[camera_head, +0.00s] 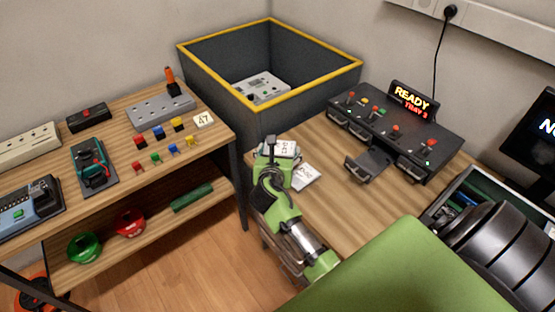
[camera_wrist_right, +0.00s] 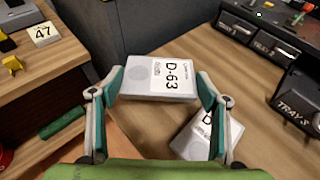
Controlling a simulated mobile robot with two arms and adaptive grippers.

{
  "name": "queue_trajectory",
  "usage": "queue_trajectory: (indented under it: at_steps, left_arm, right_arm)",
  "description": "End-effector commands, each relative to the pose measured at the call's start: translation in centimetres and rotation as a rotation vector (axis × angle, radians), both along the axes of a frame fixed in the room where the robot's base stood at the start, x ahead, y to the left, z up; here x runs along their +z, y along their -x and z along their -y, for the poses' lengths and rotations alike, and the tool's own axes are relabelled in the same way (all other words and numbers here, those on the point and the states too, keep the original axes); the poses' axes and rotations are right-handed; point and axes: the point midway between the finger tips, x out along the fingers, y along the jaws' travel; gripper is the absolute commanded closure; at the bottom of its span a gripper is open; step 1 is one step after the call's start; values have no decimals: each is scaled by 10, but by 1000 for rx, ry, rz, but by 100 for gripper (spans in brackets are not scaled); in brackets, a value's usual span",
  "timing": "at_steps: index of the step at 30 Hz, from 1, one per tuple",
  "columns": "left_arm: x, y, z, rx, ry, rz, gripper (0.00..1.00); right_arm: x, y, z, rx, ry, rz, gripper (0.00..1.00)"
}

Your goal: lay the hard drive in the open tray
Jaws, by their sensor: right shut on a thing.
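My right gripper (camera_head: 278,152) is over the near left part of the desk, shut on a silver hard drive (camera_head: 287,148). In the right wrist view the drive (camera_wrist_right: 145,82) has a white label reading D-63 and sits between the two fingertips (camera_wrist_right: 162,86). A second silver drive (camera_head: 306,177) with a partly hidden label lies on the desk beside it; it also shows in the wrist view (camera_wrist_right: 195,140). The open tray (camera_head: 368,164) sticks out from the black drive unit (camera_head: 395,130) to the right and looks empty. My left gripper is out of view.
A display (camera_head: 411,99) on the unit reads READY TRAY 3. A dark bin (camera_head: 215,80) with a yellow rim stands behind, holding a grey device (camera_head: 262,86). A shelf (camera_head: 120,190) with small parts is at left.

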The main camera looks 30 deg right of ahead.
Motion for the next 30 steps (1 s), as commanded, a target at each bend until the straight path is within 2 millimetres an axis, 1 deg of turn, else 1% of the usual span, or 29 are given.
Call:
queue_trajectory:
  at_steps: [5, 6, 9, 11, 19, 23, 24, 30]
  left_arm:
    - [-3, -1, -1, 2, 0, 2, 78]
    - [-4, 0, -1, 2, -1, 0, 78]
    - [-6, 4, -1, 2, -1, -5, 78]
    - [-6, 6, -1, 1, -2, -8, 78]
    - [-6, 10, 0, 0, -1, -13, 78]
    - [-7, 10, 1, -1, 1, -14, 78]
    - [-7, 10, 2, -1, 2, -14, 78]
    - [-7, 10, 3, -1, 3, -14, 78]
  right_arm:
    - [-12, -10, 2, 2, -1, 1, 58]
    - [-19, -9, 1, 0, -2, -2, 58]
    - [-33, -8, 1, 1, -1, -2, 58]
    - [-38, -8, 2, 1, 0, -1, 58]
    - [-39, -9, 2, 2, 0, 1, 58]
    - [-43, -8, 2, 2, 1, 1, 58]
    - [-43, -8, 2, 1, 0, 0, 24]
    - [-43, -8, 1, 1, -1, -1, 24]
